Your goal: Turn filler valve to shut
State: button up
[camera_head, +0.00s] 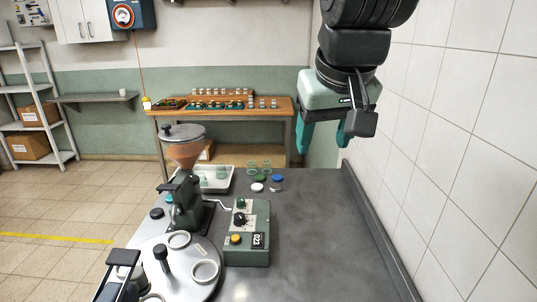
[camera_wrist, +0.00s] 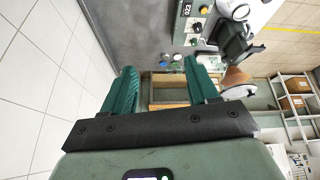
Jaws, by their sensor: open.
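The filler (camera_head: 187,207) is a dark green stand with a lidded hopper (camera_head: 185,153) of orange-brown contents, at the left of the grey bench. A thin pale lever or pipe (camera_head: 221,205) sticks out on its right side; I cannot tell which part is the valve or how it is turned. In the wrist view the filler (camera_wrist: 234,46) and its hopper (camera_wrist: 236,77) show at the upper right, beyond the fingers. My gripper (camera_head: 325,136) is open and empty, high above the bench's far right end, well apart from the filler. Its green fingers also show in the wrist view (camera_wrist: 161,75).
A green control box (camera_head: 247,248) with knobs stands right of the filler. A round table (camera_head: 192,277) with glass rings is in front. A white tray (camera_head: 214,184) and several lids lie behind. A tiled wall (camera_head: 470,130) bounds the right. The bench's right half is clear.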

jog(key=w+a+f+n, duration=0.1)
jog(key=w+a+f, duration=0.15)
jog(key=w, duration=0.45)
jog(key=w+a+f+n, duration=0.1)
jog(key=w+a, duration=0.2)
jog(key=w, duration=0.4)
jog(key=n+g+y, duration=0.2)
send_over(241, 199)
jog(key=s+d, duration=0.3)
jog(key=s, duration=0.1)
notch_tip(241, 199, down, 26)
jog(key=r, duration=0.1)
jog(key=x, duration=1.1)
jog(key=shift+w+a+f, duration=0.25)
jog(key=shift+w+f, duration=0.05)
